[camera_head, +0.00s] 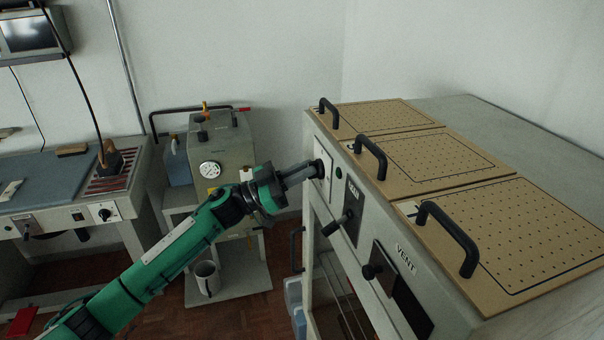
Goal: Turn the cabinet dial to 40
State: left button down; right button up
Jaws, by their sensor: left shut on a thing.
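The cabinet (312,235) stands on the right, with its control front facing left. Its dial (319,168) is a small dark knob on a white plate (325,186) near the far end of that front. My left gripper (309,171) reaches in from the left, roughly level, and is shut on the dial. The fingers and the steep angle hide most of the dial face, so its numbers and pointer cannot be read. My right gripper is not in view.
Beside the dial are a green button (339,172), a black lever (337,224) and a VENT knob (373,271). Perforated tan boards (525,235) with black handles (449,238) cover the cabinet top. A boiler with a gauge (209,170) stands behind my left arm.

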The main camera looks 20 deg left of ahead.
pick_arm(q)
jog(key=m+g+b, duration=0.2)
jog(key=m, duration=0.3)
jog(key=m+g+b, duration=0.1)
jog(key=m+g, duration=0.1)
jog(key=m, duration=0.4)
jog(key=m+g+b, duration=0.2)
jog(key=m+g, duration=0.1)
jog(key=m, duration=0.2)
jog(key=shift+f+b, duration=0.15)
jog(key=shift+b, duration=0.2)
jog(key=shift+s+m+g+y+b, duration=0.1)
jog(key=shift+m+g+y+b, duration=0.45)
jog(key=shift+m, duration=1.35)
jog(key=shift+y, duration=0.25)
jog(key=shift+m, duration=0.3)
jog(key=c, duration=1.5)
grip_release()
jog(key=shift+c, duration=0.2)
jog(key=shift+o, duration=0.3)
